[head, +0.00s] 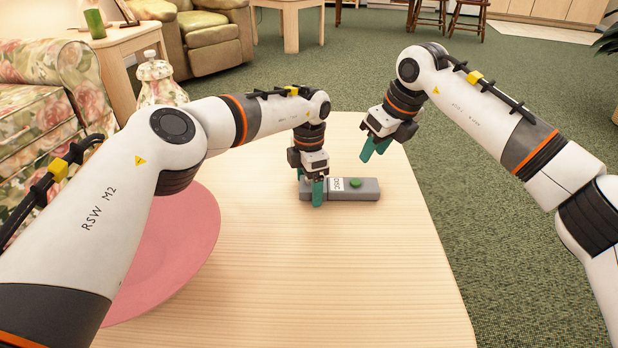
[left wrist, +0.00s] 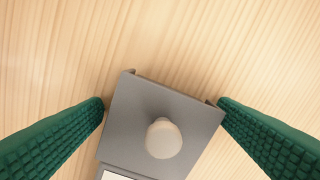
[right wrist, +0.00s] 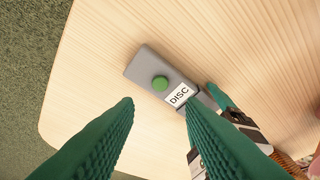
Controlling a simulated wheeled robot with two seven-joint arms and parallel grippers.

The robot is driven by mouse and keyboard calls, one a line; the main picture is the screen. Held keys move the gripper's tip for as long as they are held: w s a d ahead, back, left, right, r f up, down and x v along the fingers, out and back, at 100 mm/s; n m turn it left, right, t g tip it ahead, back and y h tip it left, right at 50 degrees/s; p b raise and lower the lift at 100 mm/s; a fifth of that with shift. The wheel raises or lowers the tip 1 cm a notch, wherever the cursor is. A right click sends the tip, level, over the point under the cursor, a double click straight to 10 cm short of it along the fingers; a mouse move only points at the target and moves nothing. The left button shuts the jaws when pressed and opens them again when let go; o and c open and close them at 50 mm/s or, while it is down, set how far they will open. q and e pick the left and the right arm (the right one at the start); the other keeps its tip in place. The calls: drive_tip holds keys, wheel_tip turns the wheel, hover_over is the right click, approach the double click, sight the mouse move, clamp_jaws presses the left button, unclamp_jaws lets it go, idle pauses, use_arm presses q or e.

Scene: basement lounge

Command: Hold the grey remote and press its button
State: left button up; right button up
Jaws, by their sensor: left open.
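The grey remote (head: 368,194) lies flat on the table, with a round green button (head: 355,183) and a white "DISC" label (head: 337,184) on top. The right wrist view shows the remote (right wrist: 146,67), its green button (right wrist: 160,83) and its label (right wrist: 179,95) ahead of my right fingers. My left gripper (head: 311,190) is open around the remote's left end. In the left wrist view, that end (left wrist: 130,115) with a pale round knob (left wrist: 163,138) sits between the spread green fingers; firm contact cannot be told. My right gripper (head: 375,149) is open and empty, above and behind the remote.
The light wooden table (head: 330,270) is clear in front and to the right of the remote. A large pink plate (head: 185,250) lies at left, partly under my left arm. A lidded floral jar (head: 155,82) stands behind it. Green carpet surrounds the table.

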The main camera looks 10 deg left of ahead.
use_arm(q)
drive_tip(key=c, duration=1.1)
use_arm(e)
clamp_jaws()
idle(1.0)
